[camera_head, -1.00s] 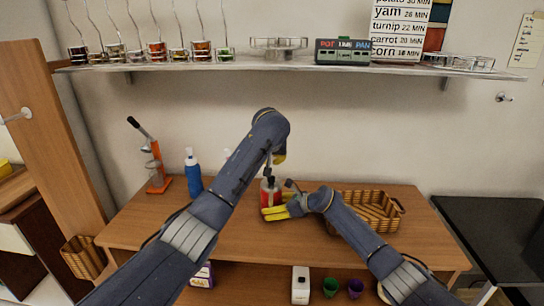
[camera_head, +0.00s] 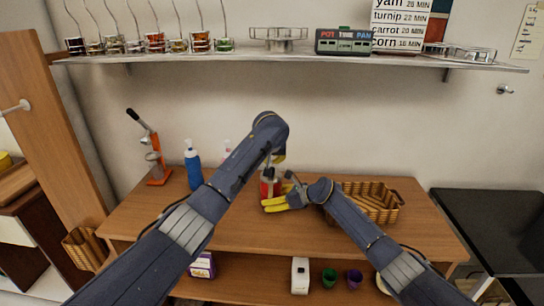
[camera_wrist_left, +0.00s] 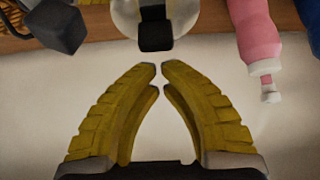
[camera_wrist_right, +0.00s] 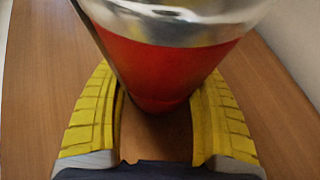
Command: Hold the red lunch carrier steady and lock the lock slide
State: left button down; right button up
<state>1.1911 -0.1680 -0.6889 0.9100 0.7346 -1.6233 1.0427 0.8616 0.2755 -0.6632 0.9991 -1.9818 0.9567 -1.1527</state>
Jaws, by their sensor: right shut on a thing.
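The red lunch carrier (camera_head: 265,189) stands on the wooden table, partly hidden by my arms. In the right wrist view its red body (camera_wrist_right: 165,70) with a shiny metal upper part sits between the yellow fingers of my right gripper (camera_wrist_right: 158,110), which is shut around it. My left gripper (camera_wrist_left: 162,67) has its fingertips almost together, with nothing between them. In the left wrist view, a black piece (camera_wrist_left: 155,35) on a round metallic top lies just beyond those fingertips, apart from them. I cannot tell for sure whether this is the lock slide, or its position.
A wicker basket (camera_head: 372,205) stands right of the carrier. A blue bottle (camera_head: 193,168) and an orange press (camera_head: 155,150) stand to the left. A pink bottle (camera_wrist_left: 255,30) is near my left gripper. A wall shelf (camera_head: 290,58) runs above. The table's front left is clear.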

pick_arm(q)
jog(key=shift+s+a, duration=0.1)
jog(key=shift+s, duration=0.85)
pick_arm(e)
jog(key=shift+r, duration=0.1)
pick_arm(q)
jog(key=shift+f, duration=0.1)
jog(key=shift+s+f, duration=0.1)
jog(key=shift+s, duration=0.45)
jog(key=shift+s+a, duration=0.15)
jog(key=shift+s, duration=0.5)
pick_arm(e)
jog(key=shift+o, duration=0.2)
pick_arm(q)
jog(key=shift+w+d+r, duration=0.15)
jog(key=shift+w, duration=0.9)
jog(key=shift+w+d+r, duration=0.1)
jog(key=shift+w, duration=0.9)
pick_arm(e)
jog(key=shift+c, duration=0.2)
pick_arm(q)
jog(key=v, duration=1)
